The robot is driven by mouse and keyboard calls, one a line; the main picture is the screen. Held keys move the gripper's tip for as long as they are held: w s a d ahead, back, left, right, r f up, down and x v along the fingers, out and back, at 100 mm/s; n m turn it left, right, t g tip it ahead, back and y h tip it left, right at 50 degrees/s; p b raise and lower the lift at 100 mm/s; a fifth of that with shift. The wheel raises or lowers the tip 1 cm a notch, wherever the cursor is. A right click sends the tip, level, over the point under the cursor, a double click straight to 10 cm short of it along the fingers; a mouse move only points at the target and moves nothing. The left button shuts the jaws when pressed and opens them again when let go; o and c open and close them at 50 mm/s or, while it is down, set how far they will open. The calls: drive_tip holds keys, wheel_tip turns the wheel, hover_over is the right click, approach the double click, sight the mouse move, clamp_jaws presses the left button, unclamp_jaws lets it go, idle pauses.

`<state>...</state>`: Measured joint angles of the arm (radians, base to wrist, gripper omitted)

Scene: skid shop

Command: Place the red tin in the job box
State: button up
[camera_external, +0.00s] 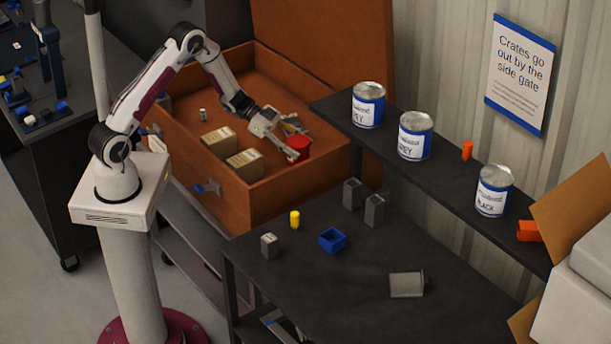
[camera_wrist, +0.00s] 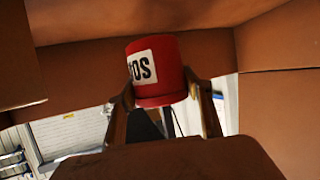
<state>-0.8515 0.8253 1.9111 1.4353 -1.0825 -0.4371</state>
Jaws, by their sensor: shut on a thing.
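The red tin (camera_external: 299,146) is a small cylinder inside the open job box, a large orange-brown chest (camera_external: 270,199) with its lid raised at the back. In the wrist view the red tin (camera_wrist: 160,72) shows a white label with black letters. My gripper (camera_external: 290,143) reaches into the job box and is shut on the tin. In the wrist view the fingers of my gripper (camera_wrist: 165,105) stand on both sides of the tin. Whether the tin touches the box floor is hidden.
A dark shelf (camera_external: 455,178) with several paint cans stands to the right. The dark bench (camera_external: 340,290) in front holds a blue bin (camera_external: 332,240) and small grey parts.

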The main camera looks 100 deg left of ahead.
drive_tip(key=shift+f, duration=0.5)
drive_tip(key=shift+f, duration=0.1)
drive_tip(key=shift+f, duration=1.75)
drive_tip(key=shift+f, duration=0.15)
drive_tip(key=o, duration=1.3)
drive_tip(key=shift+s+a+r, duration=0.25)
drive_tip(key=shift+s+r, duration=0.05)
drive_tip(key=shift+s, duration=0.1)
drive_tip(key=v, duration=1.1)
